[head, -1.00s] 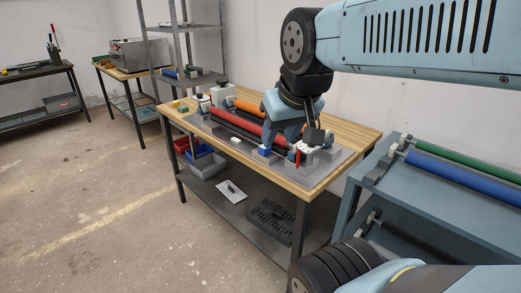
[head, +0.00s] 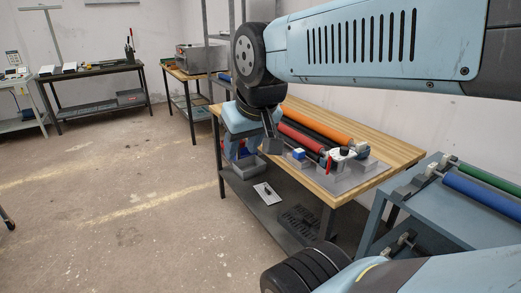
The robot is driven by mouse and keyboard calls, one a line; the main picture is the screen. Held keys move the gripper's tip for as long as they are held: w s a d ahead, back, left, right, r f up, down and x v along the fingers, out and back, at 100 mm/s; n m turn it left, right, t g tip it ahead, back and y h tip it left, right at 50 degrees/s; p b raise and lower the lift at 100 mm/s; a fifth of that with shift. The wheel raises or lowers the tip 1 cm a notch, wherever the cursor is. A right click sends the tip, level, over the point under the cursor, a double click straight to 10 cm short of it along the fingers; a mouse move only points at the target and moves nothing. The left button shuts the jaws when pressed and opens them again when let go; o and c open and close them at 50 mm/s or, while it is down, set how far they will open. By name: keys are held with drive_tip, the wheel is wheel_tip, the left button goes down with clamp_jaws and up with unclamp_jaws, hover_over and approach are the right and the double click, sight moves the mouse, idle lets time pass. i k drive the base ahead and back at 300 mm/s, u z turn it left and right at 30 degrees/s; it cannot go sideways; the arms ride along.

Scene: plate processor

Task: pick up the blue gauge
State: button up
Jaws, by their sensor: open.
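A small blue block with a pale top (head: 298,154), which looks like the blue gauge, sits on the grey plate of the processor (head: 352,180) near its front edge. My gripper (head: 262,148) hangs from the light blue wrist to the left of the blue block, apart from it in the picture. It is open, and I see nothing held in it. The fingers are small and dark, and they cover part of the processor's left end.
Red and orange rollers (head: 322,123) lie across the wooden table (head: 395,141). A red-handled part (head: 329,164) stands right of the blue block. A blue-grey bench with blue and green rollers (head: 484,191) is at the right. Open floor (head: 120,200) lies at the left.

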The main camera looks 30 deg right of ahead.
sight(298, 154)
drive_tip(key=u, duration=0.85)
drive_tip(key=i, duration=2.5)
drive_tip(key=z, duration=1.7)
drive_tip(key=i, duration=0.2)
drive_tip(key=z, duration=2.05)
